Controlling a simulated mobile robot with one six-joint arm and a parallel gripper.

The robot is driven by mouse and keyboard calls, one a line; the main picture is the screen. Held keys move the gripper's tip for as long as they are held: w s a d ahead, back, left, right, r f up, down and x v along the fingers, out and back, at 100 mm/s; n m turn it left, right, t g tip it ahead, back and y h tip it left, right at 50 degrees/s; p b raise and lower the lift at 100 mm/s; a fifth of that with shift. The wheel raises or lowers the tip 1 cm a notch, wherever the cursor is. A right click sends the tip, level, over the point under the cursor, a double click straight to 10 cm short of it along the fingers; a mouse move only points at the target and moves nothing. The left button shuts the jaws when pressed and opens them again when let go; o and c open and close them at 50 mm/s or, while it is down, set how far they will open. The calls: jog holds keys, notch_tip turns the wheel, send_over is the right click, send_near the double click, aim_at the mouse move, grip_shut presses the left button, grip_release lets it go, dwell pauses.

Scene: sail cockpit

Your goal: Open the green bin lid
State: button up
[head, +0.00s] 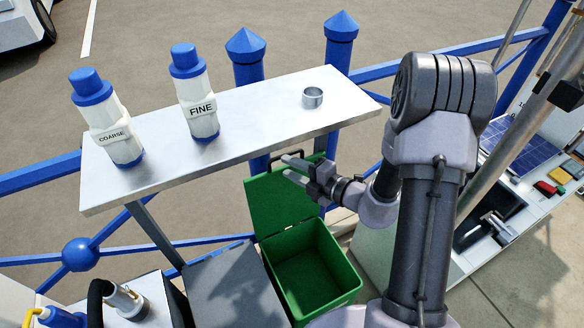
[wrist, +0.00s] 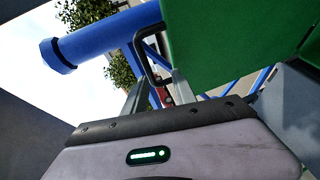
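The green bin (head: 334,262) stands below the metal shelf, and its dark green inside shows from above. Its green lid (head: 272,208) is swung up at the back, standing steeply open. The lid fills the upper right of the wrist view (wrist: 230,40). A black bar handle (wrist: 150,62) sits at the lid's edge. My gripper (head: 288,170) is at the lid's upper right in the head view, close to the handle. In the wrist view its two fingers (wrist: 160,88) are apart, with the handle's end appearing between them. I cannot tell whether they touch it.
The metal shelf (head: 235,120) overhangs the lid and holds the COARSE bottle (head: 110,128), the FINE bottle (head: 197,103) and a small metal cup (head: 312,98). Blue railing (head: 40,172) runs behind. A grey box (head: 235,285) stands left of the bin. A bench with a solar panel (head: 520,150) is at right.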

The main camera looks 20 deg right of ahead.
jog(key=p+v, duration=0.4)
jog(key=v, duration=1.3)
jog(key=shift+s+d+p, duration=0.15)
jog(key=shift+d+p, duration=0.05)
jog(key=shift+p, duration=0.15)
jog(key=s+a+r+n+g+b, duration=0.1)
jog(key=s+a+r+n+g, duration=0.35)
jog(key=a+n, duration=0.6)
jog(key=s+a+r+n+g+b, duration=0.1)
jog(key=s+a+r+n+g, duration=0.4)
jog(key=n, duration=1.1)
notch_tip(320, 180, up, 6)
jog(key=s+n+t+h, duration=0.1)
jog(key=n+h, duration=0.2)
jog(key=n, duration=0.5)
jog(key=s+d+n+t+h, duration=0.1)
jog(key=n+h, duration=0.2)
jog(key=n, duration=0.6)
jog(key=shift+s+h+b, duration=0.3)
jog(key=shift+s+b, duration=0.05)
